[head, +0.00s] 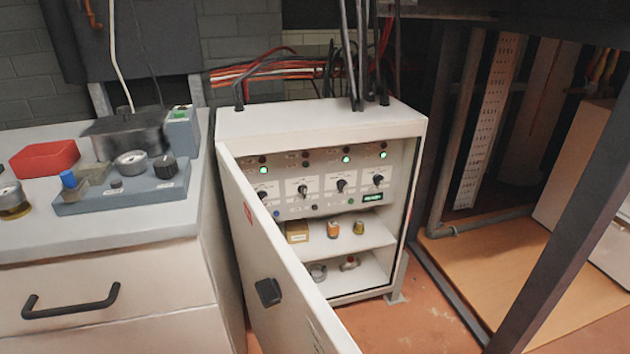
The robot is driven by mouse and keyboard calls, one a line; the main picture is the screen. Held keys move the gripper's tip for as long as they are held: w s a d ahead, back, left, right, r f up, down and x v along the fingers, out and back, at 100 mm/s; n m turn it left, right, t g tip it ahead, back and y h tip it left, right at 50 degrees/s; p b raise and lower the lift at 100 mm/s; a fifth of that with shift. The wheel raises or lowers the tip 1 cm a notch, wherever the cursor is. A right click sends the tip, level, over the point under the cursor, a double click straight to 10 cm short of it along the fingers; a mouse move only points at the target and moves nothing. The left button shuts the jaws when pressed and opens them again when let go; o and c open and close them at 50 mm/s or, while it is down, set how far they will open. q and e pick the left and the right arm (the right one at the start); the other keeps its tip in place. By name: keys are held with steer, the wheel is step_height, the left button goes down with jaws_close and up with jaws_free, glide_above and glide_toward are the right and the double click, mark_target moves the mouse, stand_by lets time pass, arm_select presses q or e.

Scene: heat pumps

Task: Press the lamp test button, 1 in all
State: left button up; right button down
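A control panel (318,183) sits inside an open white cabinet (322,124). It has a row of small lamps along the top, some lit green, and several black rotary knobs below them. A small blue button (276,213) shows at the panel's lower left, and a small green one (322,207) lower centre. The labels are too small to read, so I cannot tell which is the lamp test button. Neither of my grippers is in view.
The cabinet door (262,245) stands open toward me at the left. Small parts lie on the shelf (345,242) below the panel. A counter (110,228) with a red box (44,159) is at left; a dark metal frame (560,205) is at right.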

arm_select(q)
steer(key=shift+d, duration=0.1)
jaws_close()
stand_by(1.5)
